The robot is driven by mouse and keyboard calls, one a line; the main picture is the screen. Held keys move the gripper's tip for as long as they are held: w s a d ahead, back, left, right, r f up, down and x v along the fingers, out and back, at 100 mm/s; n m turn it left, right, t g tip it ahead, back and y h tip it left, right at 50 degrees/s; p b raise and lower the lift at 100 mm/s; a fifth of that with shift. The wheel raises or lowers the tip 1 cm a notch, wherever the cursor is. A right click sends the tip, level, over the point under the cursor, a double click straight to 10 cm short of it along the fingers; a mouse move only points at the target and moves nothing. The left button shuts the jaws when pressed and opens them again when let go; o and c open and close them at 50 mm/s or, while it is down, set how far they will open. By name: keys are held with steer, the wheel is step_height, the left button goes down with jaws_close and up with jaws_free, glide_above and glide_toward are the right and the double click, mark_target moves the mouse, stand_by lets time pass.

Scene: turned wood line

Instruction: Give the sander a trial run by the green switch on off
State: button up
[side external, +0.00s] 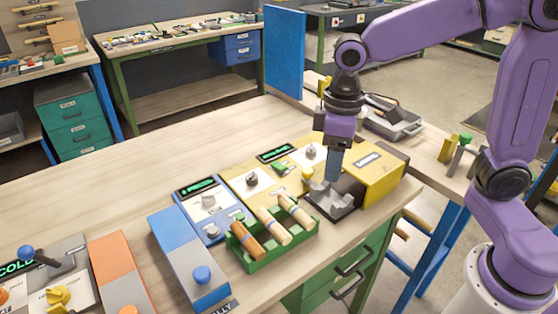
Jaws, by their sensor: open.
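A yellow machine (372,172) with a dark end and an unreadable label stands on the bench at right; it looks like the sander. Yellow control panels adjoin it on the left. They carry a dark display (276,153), knobs and a small green part (281,167) that looks like the green switch. Its on or off position is too small to tell. My gripper (333,179) points down in front of the yellow machine, above a grey fixture (328,197), to the right of the green part. It is open with nothing visible between its fingers; contact with the fixture cannot be judged.
A green tray (250,264) of turned wooden handles stands at the front edge. Blue panels (190,262) with a display and knob lie left of it. An orange panel (121,270) and a lever unit (62,268) are farther left.

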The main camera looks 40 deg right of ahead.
steer(key=w+m, duration=0.4)
steer(key=w, duration=1.2)
steer(key=m, duration=0.4)
glide_toward(277, 164)
step_height(277, 164, down, 8)
steer(key=shift+w+f, duration=0.1)
steer(key=shift+c, duration=0.3)
jaws_close()
